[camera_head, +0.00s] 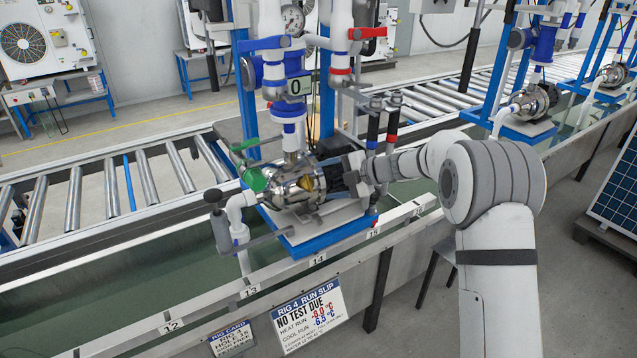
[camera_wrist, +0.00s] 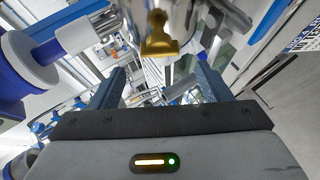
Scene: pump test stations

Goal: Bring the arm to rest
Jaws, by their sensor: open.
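My arm reaches in from the right in the head view. My gripper (camera_head: 338,178) is at the right side of the shiny metal pump (camera_head: 290,188) on the near test station; whether it touches the pump cannot be told. In the wrist view my gripper (camera_wrist: 160,72) has its two fingers apart, with nothing seen held between them. A brass-coloured fitting (camera_wrist: 158,38) shows just beyond and above the fingers. The fingertips are partly hidden in the head view.
Around the pump stand a green lever (camera_head: 245,145), a blue lever (camera_head: 264,44), a red lever (camera_head: 367,33) and hoses (camera_head: 392,122). A water trough (camera_head: 120,262) runs along the front, with a run slip sign (camera_head: 308,315). A roller conveyor (camera_head: 110,185) lies behind.

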